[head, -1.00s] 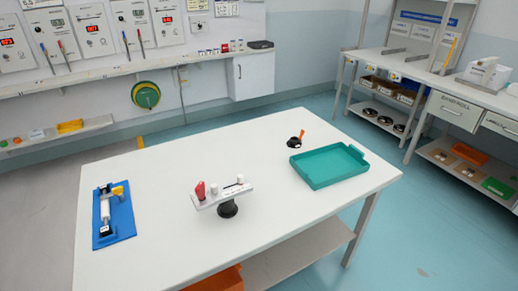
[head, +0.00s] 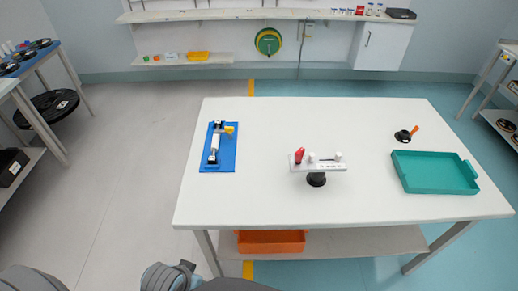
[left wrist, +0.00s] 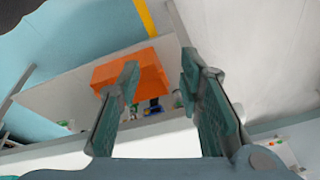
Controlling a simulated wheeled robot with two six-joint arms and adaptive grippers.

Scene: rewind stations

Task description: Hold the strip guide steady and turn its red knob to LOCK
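The strip guide (head: 326,166) stands on the white table in the head view, a white bar on a round black base. Its red knob (head: 299,155) is at the bar's left end, with two white posts to the right. The LOCK marking is too small to read. My left gripper (left wrist: 158,75) is open and empty in the left wrist view, its two fingers apart. That view shows the orange bin (left wrist: 123,65) beyond the fingers. Neither gripper shows in the head view; only grey parts of my own body show at the bottom left. My right gripper is not in view.
An orange bin (head: 270,241) is on the lower shelf. Floor at left is clear.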

